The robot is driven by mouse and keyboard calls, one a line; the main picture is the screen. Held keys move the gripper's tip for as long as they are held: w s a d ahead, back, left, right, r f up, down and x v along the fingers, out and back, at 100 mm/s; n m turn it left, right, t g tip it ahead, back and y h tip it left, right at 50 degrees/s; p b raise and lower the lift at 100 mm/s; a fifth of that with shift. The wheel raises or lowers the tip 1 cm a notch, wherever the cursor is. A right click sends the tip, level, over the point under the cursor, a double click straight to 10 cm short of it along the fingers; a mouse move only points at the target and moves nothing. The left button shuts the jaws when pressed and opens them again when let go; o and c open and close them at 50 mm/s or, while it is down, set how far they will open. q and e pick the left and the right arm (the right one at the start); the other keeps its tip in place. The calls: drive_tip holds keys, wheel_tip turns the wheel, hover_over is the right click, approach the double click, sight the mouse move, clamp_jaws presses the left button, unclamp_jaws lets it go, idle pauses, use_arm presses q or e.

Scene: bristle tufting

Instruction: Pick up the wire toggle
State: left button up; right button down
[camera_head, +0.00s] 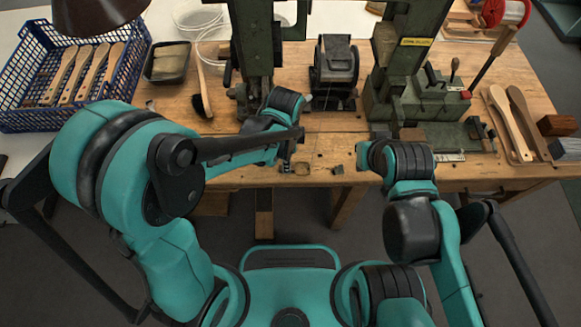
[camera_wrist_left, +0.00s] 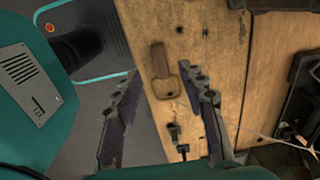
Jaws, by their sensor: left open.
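I cannot tell how far above the bench the fingertips are. My right arm's wrist (camera_head: 398,158) is over the bench edge; its gripper is hidden.
A small dark fitting (camera_wrist_left: 175,133) lies on the bench near the toggle. Green machines (camera_head: 420,100) and a black device (camera_head: 336,62) stand behind. A brush (camera_head: 203,100) lies left; wooden handles (camera_head: 512,125) lie right. A blue crate (camera_head: 20,122) holds more handles.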

sight(295, 169)
use_arm(q)
wheel_tip(295, 169, down, 5)
drive_tip(key=shift+d+r+b, duration=0.1)
drive_tip(key=shift+d+b, duration=0.05)
drive_tip(key=shift+b, duration=1.05)
drive_tip(key=shift+c, duration=1)
drive_tip(key=c, duration=0.7)
drive_tip(key=shift+r, duration=0.1)
drive_tip(key=shift+c, duration=0.2)
